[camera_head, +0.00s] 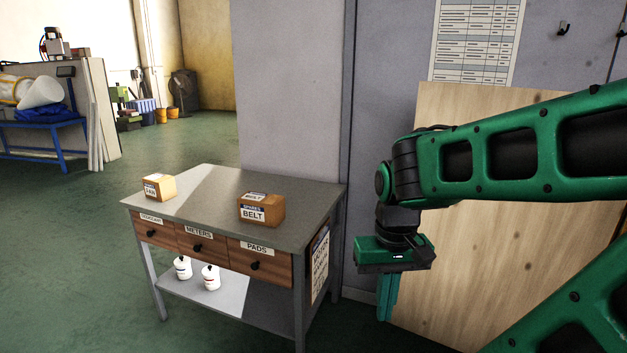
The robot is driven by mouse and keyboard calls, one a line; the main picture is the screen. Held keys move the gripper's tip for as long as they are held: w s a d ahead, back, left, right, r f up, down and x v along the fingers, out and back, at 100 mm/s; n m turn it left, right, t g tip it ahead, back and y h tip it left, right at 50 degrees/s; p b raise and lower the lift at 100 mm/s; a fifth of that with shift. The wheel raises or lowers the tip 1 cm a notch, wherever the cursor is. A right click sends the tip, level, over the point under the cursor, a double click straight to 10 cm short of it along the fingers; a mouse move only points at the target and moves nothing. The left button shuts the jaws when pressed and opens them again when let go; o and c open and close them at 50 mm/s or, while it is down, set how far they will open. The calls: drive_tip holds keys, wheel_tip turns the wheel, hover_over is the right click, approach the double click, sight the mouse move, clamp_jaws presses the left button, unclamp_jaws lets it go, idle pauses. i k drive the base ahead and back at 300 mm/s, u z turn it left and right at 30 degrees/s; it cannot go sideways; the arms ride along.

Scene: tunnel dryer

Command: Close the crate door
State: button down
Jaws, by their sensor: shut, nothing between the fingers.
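A large pale wooden panel (476,270) stands upright at the right, in front of the grey wall. It looks like the crate door, but its hinge side and the rest of the crate are not visible. My green arm crosses in front of the panel and hides part of it. My gripper (385,315) points down at the panel's left edge, nearer to me in the picture. Its fingers are shut together and hold nothing. I cannot tell whether they touch the panel.
A grey table (205,190) with labelled drawers stands left of my gripper. It carries a small box (160,187) and a belt box (261,209); white bottles (211,277) stand on its lower shelf. Green floor (60,270) is free at the left.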

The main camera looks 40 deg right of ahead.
sight(496, 261)
drive_tip(key=i, duration=1.65)
drive_tip(key=z, duration=1.45)
